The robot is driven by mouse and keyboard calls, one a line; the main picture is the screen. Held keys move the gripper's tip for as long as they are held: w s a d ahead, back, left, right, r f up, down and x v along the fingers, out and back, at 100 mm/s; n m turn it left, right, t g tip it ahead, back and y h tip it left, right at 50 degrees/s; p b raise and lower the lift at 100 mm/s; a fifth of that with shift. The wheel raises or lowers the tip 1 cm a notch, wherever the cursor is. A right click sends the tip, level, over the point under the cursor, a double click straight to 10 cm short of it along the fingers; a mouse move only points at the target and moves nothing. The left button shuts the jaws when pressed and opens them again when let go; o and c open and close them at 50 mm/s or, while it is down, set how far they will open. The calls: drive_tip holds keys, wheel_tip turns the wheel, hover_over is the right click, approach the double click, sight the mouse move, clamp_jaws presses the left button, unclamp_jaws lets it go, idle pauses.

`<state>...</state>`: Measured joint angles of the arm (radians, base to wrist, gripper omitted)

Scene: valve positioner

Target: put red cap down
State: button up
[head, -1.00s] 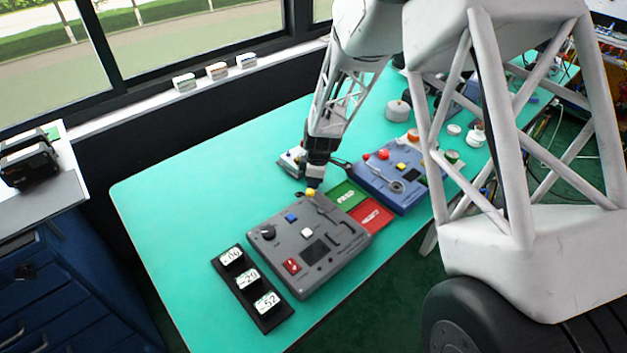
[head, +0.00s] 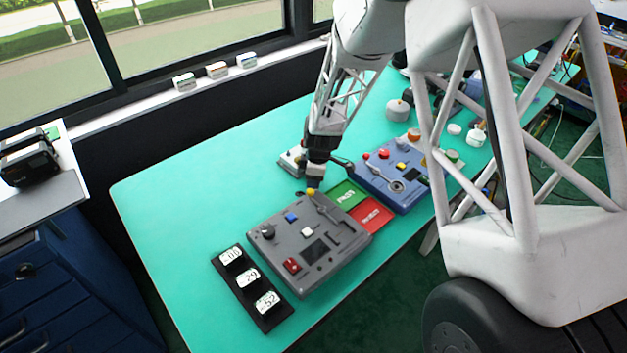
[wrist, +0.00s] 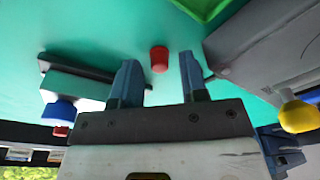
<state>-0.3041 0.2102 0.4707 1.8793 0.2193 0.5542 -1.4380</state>
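The red cap (wrist: 159,57) shows in the wrist view against the teal table top. It lies in line with the gap between my fingertips, and I see teal on both sides of it. My gripper (wrist: 158,68) is open, with its two blue-grey fingers apart and neither visibly touching the cap. In the head view my gripper (head: 314,182) points down behind the far corner of the grey valve box (head: 300,258), by its yellow knob (head: 312,191). The cap is hidden there.
The yellow knob also shows at the right of the wrist view (wrist: 298,115). A green PASS tray (head: 346,194) and a red tray (head: 371,215) lie beside the grey box. A blue box (head: 388,178) stands beyond. The table's left part is clear.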

wheel_tip(320, 180, up, 12)
drive_tip(key=d, duration=0.1)
drive_tip(key=shift+d+f, duration=0.2)
drive_tip(key=shift+f, duration=0.05)
idle(0.7)
drive_tip(key=s+d+r+m+t, duration=0.1)
drive_tip(key=s+d+r+m, duration=0.7)
drive_tip(key=s+d+r, duration=0.65)
drive_tip(key=s+d+r+m, duration=0.2)
drive_tip(key=s+m, duration=0.1)
drive_tip(key=s, duration=0.4)
drive_tip(key=s+d+r+m+t+h, duration=0.1)
drive_tip(key=s+d+r+m, duration=0.1)
drive_tip(key=s, duration=0.6)
drive_tip(key=s+d+r+m, duration=0.2)
drive_tip(key=s+m, duration=0.3)
drive_tip(key=s, duration=0.3)
drive_tip(key=shift+s+d+r+t+h, duration=0.15)
drive_tip(key=shift+d+t+h, duration=0.15)
drive_tip(key=shift+d, duration=0.55)
